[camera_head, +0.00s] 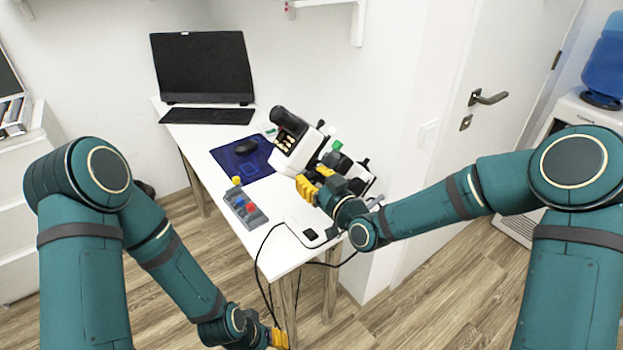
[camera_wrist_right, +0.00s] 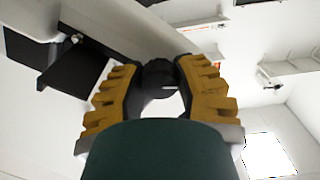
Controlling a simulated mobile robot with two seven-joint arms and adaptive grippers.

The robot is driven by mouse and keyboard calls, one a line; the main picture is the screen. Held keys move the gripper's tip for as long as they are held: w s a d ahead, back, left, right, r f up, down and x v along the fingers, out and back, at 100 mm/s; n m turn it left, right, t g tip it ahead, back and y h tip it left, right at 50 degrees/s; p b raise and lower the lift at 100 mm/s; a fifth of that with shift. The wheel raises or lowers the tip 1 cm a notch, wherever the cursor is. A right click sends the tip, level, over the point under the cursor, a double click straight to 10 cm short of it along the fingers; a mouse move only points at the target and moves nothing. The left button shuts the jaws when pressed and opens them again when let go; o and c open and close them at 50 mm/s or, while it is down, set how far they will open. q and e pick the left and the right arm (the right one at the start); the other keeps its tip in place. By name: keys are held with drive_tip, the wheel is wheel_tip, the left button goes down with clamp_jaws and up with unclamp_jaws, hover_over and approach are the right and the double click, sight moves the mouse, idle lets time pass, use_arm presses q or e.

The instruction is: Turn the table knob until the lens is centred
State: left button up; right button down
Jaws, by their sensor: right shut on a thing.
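A white lens-measuring instrument (camera_head: 290,157) with a dark eyepiece tube stands tilted on the right part of the white table (camera_head: 186,135). My right gripper (camera_head: 306,186), with yellow fingers, is at its near side. In the right wrist view my right gripper (camera_wrist_right: 158,68) is shut on a dark round knob, the table knob (camera_wrist_right: 158,78), with one finger on each side. The gripper hides the knob in the head view. The lens and its centring cannot be made out. My left gripper (camera_head: 278,338) hangs low beside the table, its fingers too small to read.
A mouse (camera_head: 246,147) lies on a blue mat (camera_head: 232,163). A monitor (camera_head: 203,68) and keyboard (camera_head: 207,116) stand at the back. Black cables hang off the near edge; a wall is close on the right.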

drive_tip(key=shift+f+m+b, duration=0.1)
drive_tip(key=shift+m+b, duration=0.4)
drive_tip(key=shift+b, duration=0.15)
drive_tip(key=shift+m, duration=0.4)
drive_tip(key=c, duration=0.9)
unclamp_jaws()
drive_tip(key=v, duration=1.2)
